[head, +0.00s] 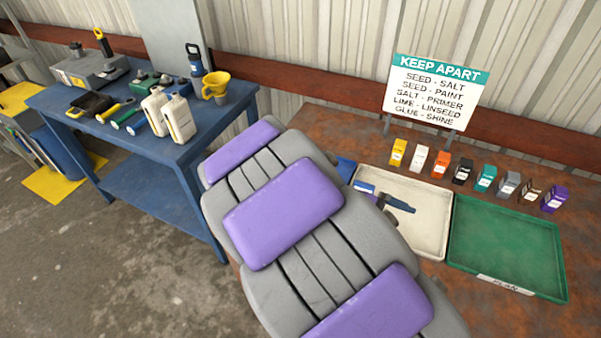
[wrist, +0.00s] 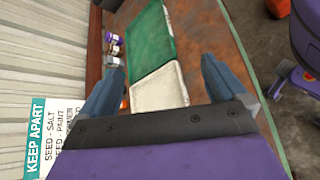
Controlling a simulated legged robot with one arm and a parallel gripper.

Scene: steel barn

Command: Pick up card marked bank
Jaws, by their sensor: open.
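I cannot make out a card marked bank. A white label (head: 505,284) sits on the near edge of the green tray (head: 508,240), its lettering too small to read. My gripper (head: 378,192) is over the far left part of the cream tray (head: 425,193); my own arm hides part of that tray. In the wrist view my gripper (wrist: 163,85) is open with nothing between its blue fingers. Beyond them are the cream tray (wrist: 158,88) and the green tray (wrist: 138,45).
A row of small coloured boxes (head: 485,178) stands behind the trays on the brown bench (head: 325,125). A KEEP APART sign (head: 436,92) stands at the back.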

